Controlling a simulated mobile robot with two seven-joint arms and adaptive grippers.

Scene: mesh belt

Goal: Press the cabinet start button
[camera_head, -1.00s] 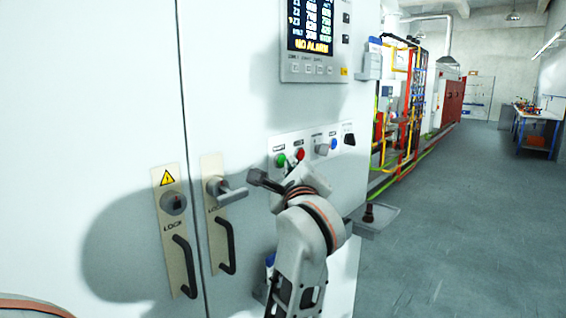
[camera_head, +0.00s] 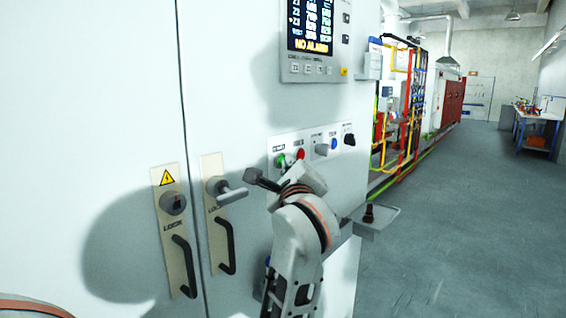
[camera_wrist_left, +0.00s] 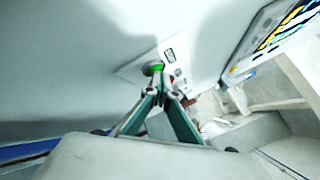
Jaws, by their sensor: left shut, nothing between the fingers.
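The cabinet (camera_head: 110,90) is a tall pale front with a white button panel (camera_head: 316,141) at its right side. The green button (camera_head: 281,160) is the leftmost control there, with a red button (camera_head: 300,154) to its right. My left gripper (camera_head: 290,166) is just at the green button, its fingers mostly hidden behind the wrist in the head view. In the left wrist view, the shut, empty fingers (camera_wrist_left: 164,92) point at the green button (camera_wrist_left: 153,68). Whether they touch it, I cannot tell. My right gripper is not in view.
A display (camera_head: 311,28) sits above the panel. A small grey tray (camera_head: 378,222) juts out at right. The floor (camera_head: 460,220) beyond is free.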

